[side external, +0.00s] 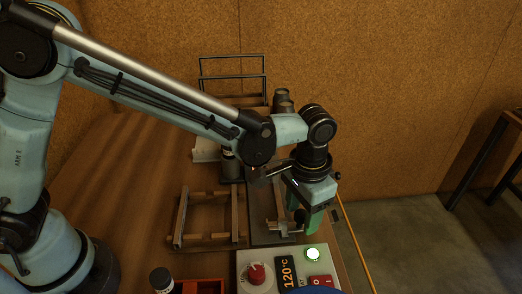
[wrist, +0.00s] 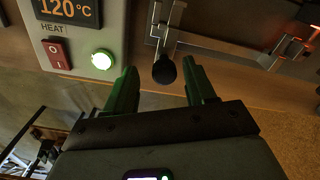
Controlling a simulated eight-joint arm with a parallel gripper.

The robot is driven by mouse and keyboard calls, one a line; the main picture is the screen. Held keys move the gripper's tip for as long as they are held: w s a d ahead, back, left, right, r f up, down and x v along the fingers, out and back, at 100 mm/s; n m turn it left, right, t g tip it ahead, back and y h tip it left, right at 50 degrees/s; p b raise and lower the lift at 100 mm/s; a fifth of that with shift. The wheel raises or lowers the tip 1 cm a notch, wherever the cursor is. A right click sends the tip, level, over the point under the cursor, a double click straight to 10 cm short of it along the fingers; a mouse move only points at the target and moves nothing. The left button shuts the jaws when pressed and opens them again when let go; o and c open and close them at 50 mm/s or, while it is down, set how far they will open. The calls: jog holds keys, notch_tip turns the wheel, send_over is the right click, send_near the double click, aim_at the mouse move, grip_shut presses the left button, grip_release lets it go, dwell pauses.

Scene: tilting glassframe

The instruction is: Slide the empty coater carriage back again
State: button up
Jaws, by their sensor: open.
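The coater carriage (wrist: 158,30) is a metal piece on the plate near the control box, with a black round knob (wrist: 164,70) on a short stem. In the side view, the carriage (side external: 283,225) sits at the right edge of the dark plate. My gripper (wrist: 162,72) is open, its green fingers on either side of the knob with gaps to both. I cannot tell if the fingertips reach the knob's depth. In the side view my gripper (side external: 312,222) points down beside the carriage, partly hiding it. Nothing is held.
A control box (side external: 270,268) stands at the front, with a red dial, a 120°C display, a red switch and a lit green lamp (wrist: 102,59). A wooden frame (side external: 208,215) lies left of the plate. Jars and a wire rack (side external: 232,76) stand at the back.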

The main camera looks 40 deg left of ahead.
notch_tip(320, 180, up, 12)
dwell(0.5)
jog(key=shift+f, duration=0.1)
jog(key=s+a+f+n+t, duration=0.1)
jog(key=s+a+n+t, duration=0.1)
jog(key=a, duration=1)
jog(key=s+a+f+n+t, duration=0.1)
jog(key=s+a+t, duration=0.4)
jog(key=a, duration=0.6)
jog(key=shift+s+a+n, duration=0.3)
jog(key=shift+a+n, duration=0.1)
jog(key=shift+n, duration=0.4)
